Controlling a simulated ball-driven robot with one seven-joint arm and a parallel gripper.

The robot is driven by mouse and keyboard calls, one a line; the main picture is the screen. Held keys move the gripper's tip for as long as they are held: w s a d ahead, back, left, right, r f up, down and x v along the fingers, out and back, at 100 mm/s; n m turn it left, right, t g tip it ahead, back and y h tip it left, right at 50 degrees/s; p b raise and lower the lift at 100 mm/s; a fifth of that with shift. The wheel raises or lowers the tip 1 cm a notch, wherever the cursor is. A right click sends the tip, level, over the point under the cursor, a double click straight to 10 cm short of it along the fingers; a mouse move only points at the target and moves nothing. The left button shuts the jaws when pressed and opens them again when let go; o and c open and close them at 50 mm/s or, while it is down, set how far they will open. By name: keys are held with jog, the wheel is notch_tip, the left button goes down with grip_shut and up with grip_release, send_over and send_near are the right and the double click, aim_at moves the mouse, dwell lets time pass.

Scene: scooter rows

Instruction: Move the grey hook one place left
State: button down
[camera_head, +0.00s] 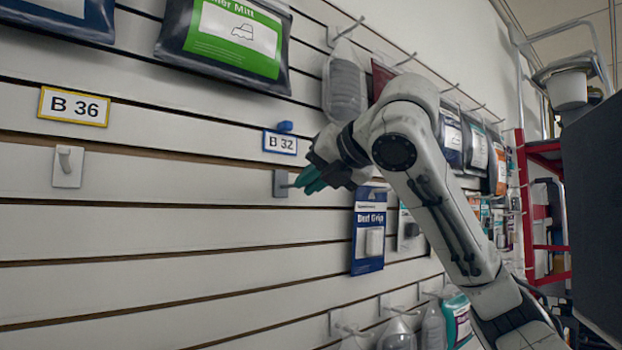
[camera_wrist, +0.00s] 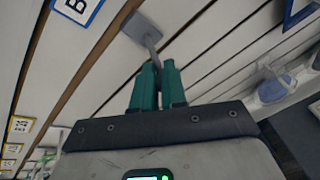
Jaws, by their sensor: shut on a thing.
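The grey hook (camera_head: 281,184) has its flat plate against the slatted wall, below the B 32 label (camera_head: 280,144). My gripper (camera_head: 303,180) is at its right, with teal fingers. In the wrist view the grey hook (camera_wrist: 143,26) shows its plate at the top, with its stem running down between the teal fingertips of my gripper (camera_wrist: 157,72). The fingers are shut on the stem. I cannot tell whether the plate is seated in a slot. The part of the stem between the fingers is hidden.
A white hook (camera_head: 67,167) hangs at the left below the B 36 label (camera_head: 74,106). The slats between the hooks are bare. A blue packet (camera_head: 369,240) hangs below my arm at the right, and a dark pouch (camera_head: 226,40) hangs above.

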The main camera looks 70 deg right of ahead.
jog(key=shift+r+p, duration=0.25)
jog(key=shift+p, duration=0.1)
dwell(0.6)
jog(key=shift+n+t+y, duration=0.3)
jog(key=shift+y, duration=0.1)
jog(key=shift+r+p, duration=0.3)
jog(key=shift+n, duration=0.3)
dwell(1.2)
jog(key=shift+s+a, duration=0.4)
jog(key=shift+s, duration=0.4)
dwell(0.5)
jog(key=shift+n+p, duration=0.35)
jog(key=shift+n, duration=0.05)
dwell(0.8)
jog(key=shift+s+a+r, duration=0.1)
jog(key=shift+s+a, duration=0.25)
jog(key=shift+s, duration=0.35)
jog(key=shift+s+a+r, duration=0.1)
jog(key=shift+s+a, duration=0.2)
jog(key=shift+s, duration=0.45)
jog(key=shift+s+a, duration=0.35)
jog(key=shift+s, duration=0.35)
